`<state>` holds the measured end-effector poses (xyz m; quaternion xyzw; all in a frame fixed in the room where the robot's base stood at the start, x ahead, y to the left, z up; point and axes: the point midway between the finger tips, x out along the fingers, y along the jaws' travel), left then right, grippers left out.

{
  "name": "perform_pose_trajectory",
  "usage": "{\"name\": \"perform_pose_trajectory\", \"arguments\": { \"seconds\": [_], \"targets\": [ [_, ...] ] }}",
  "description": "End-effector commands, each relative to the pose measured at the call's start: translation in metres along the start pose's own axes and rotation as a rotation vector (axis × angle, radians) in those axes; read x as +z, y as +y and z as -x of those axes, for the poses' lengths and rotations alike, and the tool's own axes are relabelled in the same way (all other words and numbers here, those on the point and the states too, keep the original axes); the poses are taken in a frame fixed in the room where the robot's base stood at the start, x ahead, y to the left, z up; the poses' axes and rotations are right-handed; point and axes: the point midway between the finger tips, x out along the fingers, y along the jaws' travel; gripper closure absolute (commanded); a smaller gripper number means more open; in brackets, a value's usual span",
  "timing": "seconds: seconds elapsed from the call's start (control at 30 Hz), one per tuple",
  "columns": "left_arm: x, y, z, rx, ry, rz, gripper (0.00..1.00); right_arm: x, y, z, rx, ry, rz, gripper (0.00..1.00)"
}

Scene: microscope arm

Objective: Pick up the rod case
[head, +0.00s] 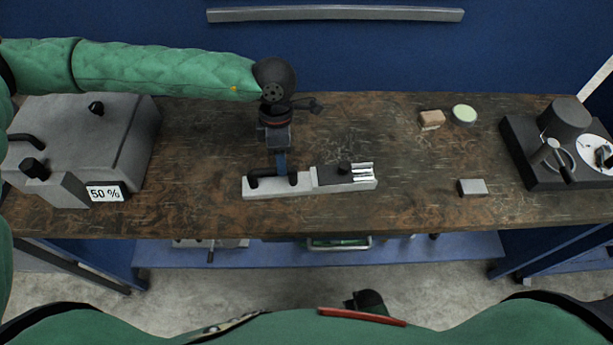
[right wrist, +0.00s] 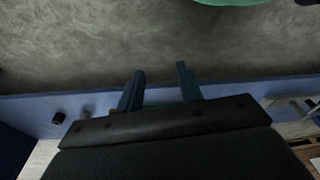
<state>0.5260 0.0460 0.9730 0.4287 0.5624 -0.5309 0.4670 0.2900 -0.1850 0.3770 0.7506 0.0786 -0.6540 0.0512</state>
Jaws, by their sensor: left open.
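The rod case (head: 310,187) appears to be the long, pale grey case lying near the front middle of the bench. A black handle-like part is on its left half. A black knob sits on its right half, and several thin white rods show at its right end. My left gripper (head: 281,168) points down over the case's left half, its blue fingers at the black part. It is open; whether the fingers touch the case I cannot tell. My right gripper (right wrist: 160,82) is open and empty in the right wrist view, above the floor beside a blue shelf.
A grey box with a "50 %" label (head: 105,193) stands at the bench's left. A small grey block (head: 472,187), a tan block (head: 432,119) and a round green-topped item (head: 464,114) lie to the right. A dark device (head: 545,160) stands at the far right.

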Motion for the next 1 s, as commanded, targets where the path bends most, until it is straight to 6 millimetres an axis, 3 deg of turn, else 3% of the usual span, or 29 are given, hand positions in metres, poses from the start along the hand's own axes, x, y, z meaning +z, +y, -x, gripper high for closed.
{"name": "perform_pose_trajectory", "arguments": {
  "seconds": [0.5,0.9,1.0],
  "targets": [
    [0.005,0.001,-0.038,-0.001,0.001,0.001,0.56,0.029,0.018,-0.054,0.024,0.030,0.016,0.64],
    [0.005,0.002,-0.047,0.000,0.000,0.000,0.56,0.034,0.020,-0.062,0.027,0.036,0.019,0.64],
    [0.005,0.002,-0.047,0.000,0.000,0.000,0.73,0.034,0.021,-0.062,0.027,0.036,0.018,0.64]
  ]
}}
